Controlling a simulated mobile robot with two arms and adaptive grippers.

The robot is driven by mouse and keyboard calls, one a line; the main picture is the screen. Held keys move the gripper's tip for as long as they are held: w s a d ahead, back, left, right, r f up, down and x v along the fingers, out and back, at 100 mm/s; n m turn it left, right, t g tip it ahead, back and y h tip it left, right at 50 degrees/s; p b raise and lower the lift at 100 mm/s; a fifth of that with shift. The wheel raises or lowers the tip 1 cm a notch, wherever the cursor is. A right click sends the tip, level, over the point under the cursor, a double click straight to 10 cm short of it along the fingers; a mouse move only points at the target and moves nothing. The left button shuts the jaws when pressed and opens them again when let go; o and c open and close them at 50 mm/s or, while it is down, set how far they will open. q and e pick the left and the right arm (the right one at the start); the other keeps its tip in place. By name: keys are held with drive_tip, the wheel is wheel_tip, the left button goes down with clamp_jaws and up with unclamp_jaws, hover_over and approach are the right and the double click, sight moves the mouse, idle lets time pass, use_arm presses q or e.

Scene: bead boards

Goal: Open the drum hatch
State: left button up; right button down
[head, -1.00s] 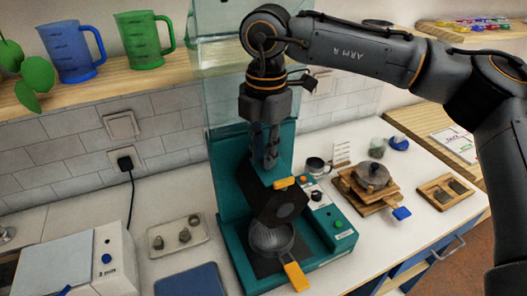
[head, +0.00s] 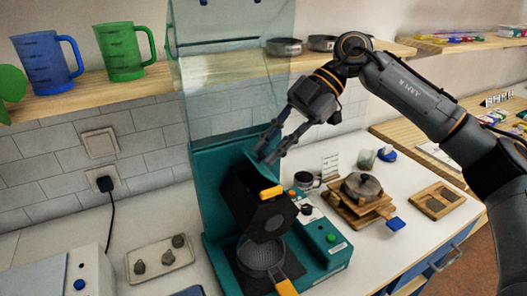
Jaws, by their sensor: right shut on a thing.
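The teal machine (head: 322,247) stands on the white counter. A black box-shaped drum (head: 241,196) sits in its middle, with a yellow grip (head: 270,192) on its front. A teal flap (head: 250,166), apparently the drum hatch, stands tilted at the top of the drum. My right gripper (head: 266,151) reaches down from the upper right, its fingers at the flap's upper edge and shut on it. The exact contact is small and partly hidden. My left gripper is not in view.
A mesh basket (head: 262,256) with a yellow handle sits below the drum. Blue and green jugs (head: 127,52) stand on the shelf.

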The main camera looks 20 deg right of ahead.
drive_tip(key=w+d+f+g+y+b, duration=0.1)
drive_tip(key=d+f+g+y+b, duration=0.1)
drive_tip(key=y, duration=1)
drive_tip(key=shift+s+b+v, duration=0.3)
drive_tip(key=shift+b+v, duration=0.65)
drive_tip(key=shift+v, duration=0.9)
drive_tip(key=shift+f+y, duration=0.15)
drive_tip(key=shift+y, duration=0.15)
drive_tip(key=c, duration=1.3)
unclamp_jaws()
drive_tip(key=shift+d+f, duration=0.1)
drive_tip(key=v, duration=1.1)
drive_tip(key=shift+w+d, duration=0.2)
drive_tip(key=shift+d, duration=0.15)
drive_tip(key=shift+f, duration=0.15)
